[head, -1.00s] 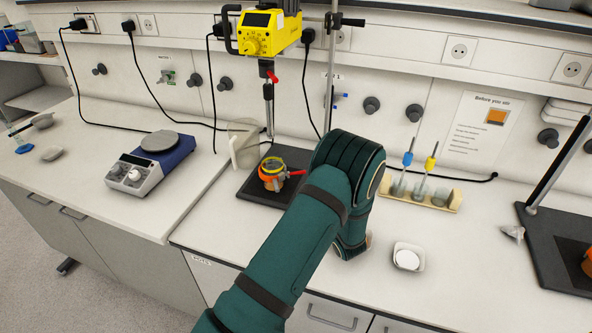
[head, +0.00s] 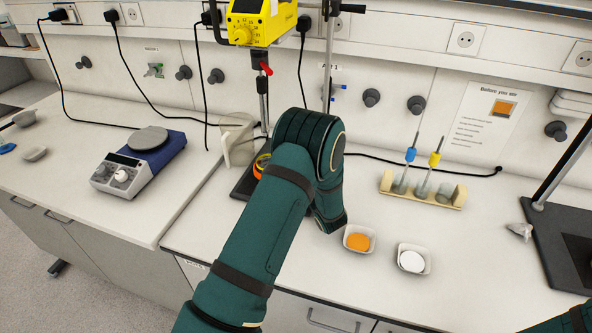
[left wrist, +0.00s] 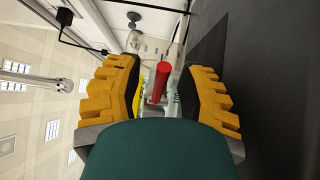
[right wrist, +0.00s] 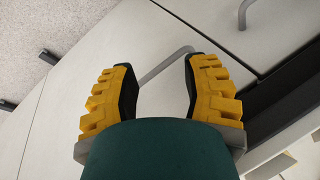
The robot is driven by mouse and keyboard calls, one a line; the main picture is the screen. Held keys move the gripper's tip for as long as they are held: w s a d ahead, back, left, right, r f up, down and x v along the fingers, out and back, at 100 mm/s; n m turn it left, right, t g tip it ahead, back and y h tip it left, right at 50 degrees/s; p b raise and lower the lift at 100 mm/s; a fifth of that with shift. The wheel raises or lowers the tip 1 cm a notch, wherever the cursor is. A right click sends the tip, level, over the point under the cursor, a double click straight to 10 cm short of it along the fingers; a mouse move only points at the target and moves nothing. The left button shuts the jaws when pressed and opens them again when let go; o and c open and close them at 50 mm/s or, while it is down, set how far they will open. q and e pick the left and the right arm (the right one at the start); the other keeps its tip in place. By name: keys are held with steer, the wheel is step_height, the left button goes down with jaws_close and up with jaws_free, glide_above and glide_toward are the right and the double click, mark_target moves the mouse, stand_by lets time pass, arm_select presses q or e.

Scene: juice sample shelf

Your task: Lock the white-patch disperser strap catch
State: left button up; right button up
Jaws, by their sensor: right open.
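A yellow disperser (head: 259,22) with a red lever on its shaft hangs above a black base (head: 243,184). I cannot make out a white patch on the disperser. My left gripper is hidden behind its own arm in the head view. In the left wrist view its fingers (left wrist: 163,88) are open, with a red bar (left wrist: 160,82) between them and gaps on both sides. My right gripper (right wrist: 158,80) is open and empty, above cabinet fronts.
A dish of orange material (head: 358,240) and a dish of white material (head: 411,260) stand right of my left arm. A wooden rack (head: 423,190) holds tools behind them. A second black stand base (head: 570,255) is at right, and a hotplate (head: 140,160) at left.

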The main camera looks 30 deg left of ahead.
arm_select(q)
jaws_close()
